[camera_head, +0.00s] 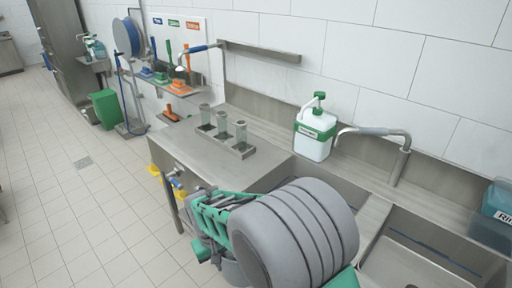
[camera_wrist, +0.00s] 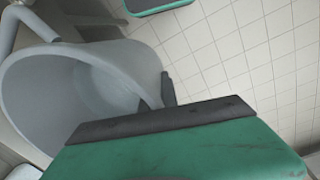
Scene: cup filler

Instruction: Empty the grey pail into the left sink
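The grey pail (camera_wrist: 60,95) fills the left of the wrist view, its round mouth and pale inside wall showing. Whether anything lies in it I cannot tell. In the head view only a bit of the pail (camera_head: 233,273) shows, below my green gripper (camera_head: 203,245). A dark finger of my gripper (camera_wrist: 165,100) lies against the pail's rim, and the gripper appears shut on it. The left sink (camera_head: 352,187) is on the steel counter, behind and right of my grey arm, which hides much of it.
A second sink (camera_head: 420,255) lies at the lower right, with a tap (camera_head: 375,133) above. A white and green soap bottle (camera_head: 314,135) stands behind the left sink. Several clear cups (camera_head: 222,125) stand on the counter at left. The tiled floor at left is mostly clear.

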